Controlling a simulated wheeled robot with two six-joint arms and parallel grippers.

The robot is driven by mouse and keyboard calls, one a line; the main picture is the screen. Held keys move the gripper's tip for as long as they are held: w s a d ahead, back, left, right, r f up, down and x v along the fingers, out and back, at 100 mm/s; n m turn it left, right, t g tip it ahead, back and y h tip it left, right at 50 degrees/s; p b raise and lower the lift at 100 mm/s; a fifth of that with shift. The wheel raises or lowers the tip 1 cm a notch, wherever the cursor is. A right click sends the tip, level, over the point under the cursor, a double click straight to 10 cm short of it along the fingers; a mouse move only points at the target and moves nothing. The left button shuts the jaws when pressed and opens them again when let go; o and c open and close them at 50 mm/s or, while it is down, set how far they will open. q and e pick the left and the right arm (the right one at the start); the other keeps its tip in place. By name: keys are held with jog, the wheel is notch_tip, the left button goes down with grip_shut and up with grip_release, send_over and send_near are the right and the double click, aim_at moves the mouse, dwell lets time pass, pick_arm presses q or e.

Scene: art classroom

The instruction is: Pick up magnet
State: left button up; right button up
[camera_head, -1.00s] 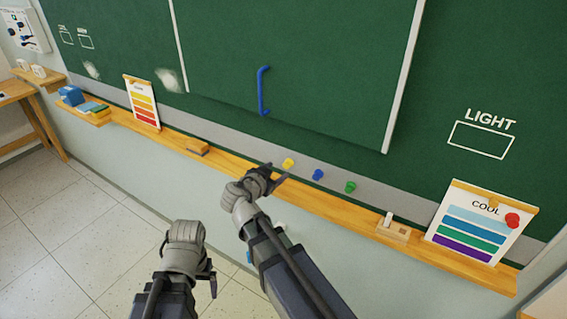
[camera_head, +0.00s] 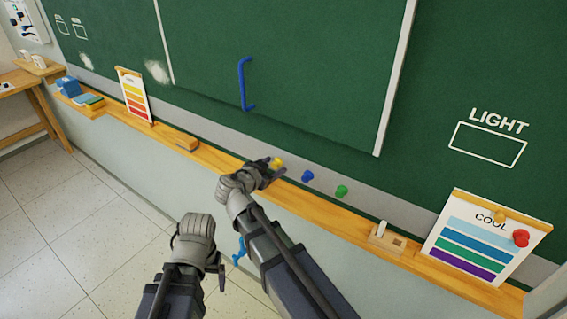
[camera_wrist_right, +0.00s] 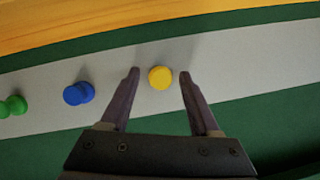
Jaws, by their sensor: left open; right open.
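A yellow magnet (camera_head: 277,163) is on the grey strip below the green board, with a blue magnet (camera_head: 307,176) and a green magnet (camera_head: 342,191) to its right. A red magnet (camera_head: 521,238) is on the COOL card. My right gripper (camera_head: 272,172) is at the yellow magnet. In the right wrist view the open fingers (camera_wrist_right: 158,84) stand on either side of the yellow magnet (camera_wrist_right: 160,77), with gaps showing on both sides. The blue magnet (camera_wrist_right: 79,93) and green magnet (camera_wrist_right: 13,106) lie left there. My left gripper (camera_head: 218,270) is low, away from the board, and open.
A wooden ledge (camera_head: 340,220) runs below the strip. A blue handle (camera_head: 243,85) sticks out from the board above. The floor at left is clear.

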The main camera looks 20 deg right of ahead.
jog(key=shift+a+r, duration=0.1)
jog(key=shift+a, duration=0.1)
jog(key=shift+s+a, duration=0.1)
jog(key=shift+c, duration=0.5)
jog(key=shift+d, duration=0.2)
jog(key=c, duration=0.3)
grip_shut()
jog(key=shift+r, duration=0.1)
